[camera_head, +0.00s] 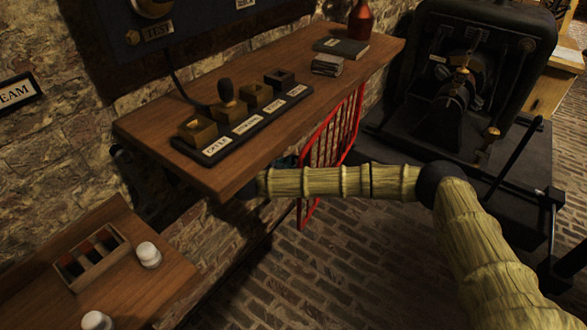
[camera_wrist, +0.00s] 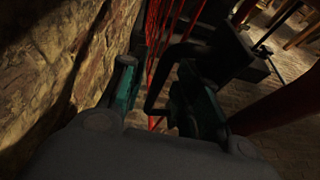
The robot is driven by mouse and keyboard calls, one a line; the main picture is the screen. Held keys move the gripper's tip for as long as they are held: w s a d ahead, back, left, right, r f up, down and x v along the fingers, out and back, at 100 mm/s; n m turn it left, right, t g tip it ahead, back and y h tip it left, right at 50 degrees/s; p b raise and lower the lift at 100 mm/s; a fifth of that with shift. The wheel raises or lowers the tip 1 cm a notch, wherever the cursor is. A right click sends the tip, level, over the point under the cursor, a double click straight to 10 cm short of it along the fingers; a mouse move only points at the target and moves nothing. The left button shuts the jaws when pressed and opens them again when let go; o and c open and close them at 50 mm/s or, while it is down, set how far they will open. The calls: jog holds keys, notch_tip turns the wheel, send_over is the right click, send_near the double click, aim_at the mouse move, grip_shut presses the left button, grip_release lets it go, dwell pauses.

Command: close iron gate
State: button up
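The red barred iron gate (camera_head: 333,130) stands below the right part of the wooden table, its upper part partly hidden by the tabletop. Its thin red bars also show in the wrist view (camera_wrist: 160,40), ahead of my gripper (camera_wrist: 158,92). My gripper is open, with a wide gap between its two teal-padded fingers. A dark bent bar (camera_wrist: 152,108) shows in that gap, and I cannot tell whether it touches a finger. In the head view my gripper is mostly hidden under the table's front edge, at the end of my straw-coloured arm.
The wooden table (camera_head: 225,170) overhangs my gripper and carries a labelled row of sockets (camera_head: 240,115). A rough stone wall (camera_wrist: 50,70) runs close along the left in the wrist view. A large black machine (camera_head: 465,85) stands at the right. Brick floor (camera_head: 330,270) is open in front.

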jog(key=shift+w+d+f, duration=0.1)
jog(key=shift+w, duration=0.05)
grip_shut()
